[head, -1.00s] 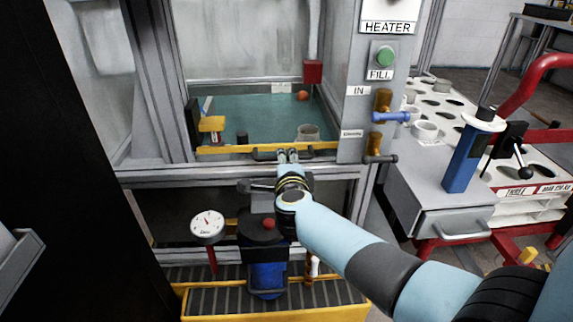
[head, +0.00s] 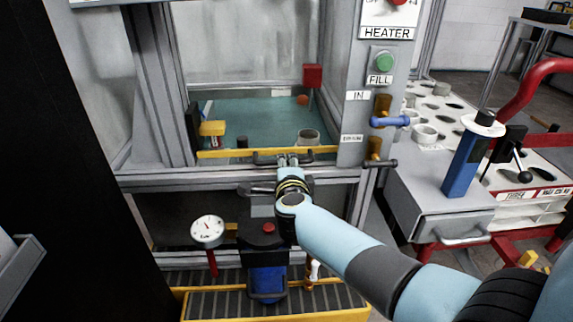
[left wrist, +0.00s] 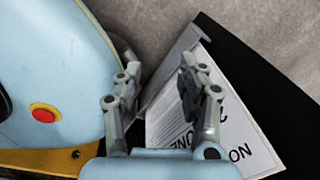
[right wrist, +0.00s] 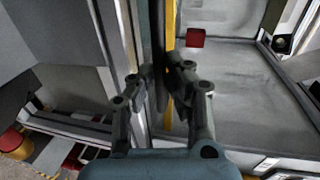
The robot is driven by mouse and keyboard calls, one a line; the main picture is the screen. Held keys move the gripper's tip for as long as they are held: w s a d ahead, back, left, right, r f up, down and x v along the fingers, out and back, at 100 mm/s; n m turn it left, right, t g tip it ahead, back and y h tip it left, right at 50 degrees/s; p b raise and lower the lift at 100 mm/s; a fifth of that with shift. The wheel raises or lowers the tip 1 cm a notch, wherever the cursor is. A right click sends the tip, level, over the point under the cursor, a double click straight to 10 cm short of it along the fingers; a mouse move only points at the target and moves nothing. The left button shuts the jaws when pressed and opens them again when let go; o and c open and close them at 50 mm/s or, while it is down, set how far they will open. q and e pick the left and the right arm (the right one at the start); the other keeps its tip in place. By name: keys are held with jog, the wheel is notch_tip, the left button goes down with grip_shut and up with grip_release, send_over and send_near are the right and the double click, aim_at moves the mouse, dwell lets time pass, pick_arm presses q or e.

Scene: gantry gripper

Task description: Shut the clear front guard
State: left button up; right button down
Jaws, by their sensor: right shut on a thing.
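The clear front guard shows in the head view as a see-through pane with a yellow strip (head: 225,154) along its lower edge. A dark bar handle (head: 262,160) is fixed at that strip. My right gripper (head: 287,160) is shut on the handle, and its fingers hide part of it. In the right wrist view, the fingers (right wrist: 163,75) close around the dark handle beside the yellow strip (right wrist: 170,38). My left gripper (left wrist: 158,85) is open in the left wrist view, its fingers apart over a sheet with print (left wrist: 185,120). It is away from the guard.
Behind the guard is a blue-green tank floor with a yellow block (head: 212,128), a grey cup (head: 308,137) and a red box (head: 313,75). To the right are the grey post with the FILL button (head: 384,62), blue valve handle (head: 390,121) and a rack (head: 437,115).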

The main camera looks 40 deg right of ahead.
pick_arm(q)
jog(key=w+r+p, duration=0.2)
jog(key=r+p, duration=1.5)
jog(key=w+r+t+p, duration=0.1)
jog(key=w+r+p, duration=0.2)
jog(key=r+p, duration=1.3)
jog(key=shift+d+r+p, duration=0.15)
jog(key=shift+r+p, duration=0.25)
jog(key=shift+r, duration=0.25)
pick_arm(e)
notch_tip(320, 180, up, 33)
jog(key=shift+r, duration=0.15)
jog(key=shift+w, duration=0.1)
jog(key=c, duration=1.7)
grip_release()
jog(key=shift+r, duration=0.1)
pick_arm(q)
jog(key=shift+s, duration=0.1)
pick_arm(e)
jog(key=shift+o, duration=0.5)
jog(key=v, duration=1.2)
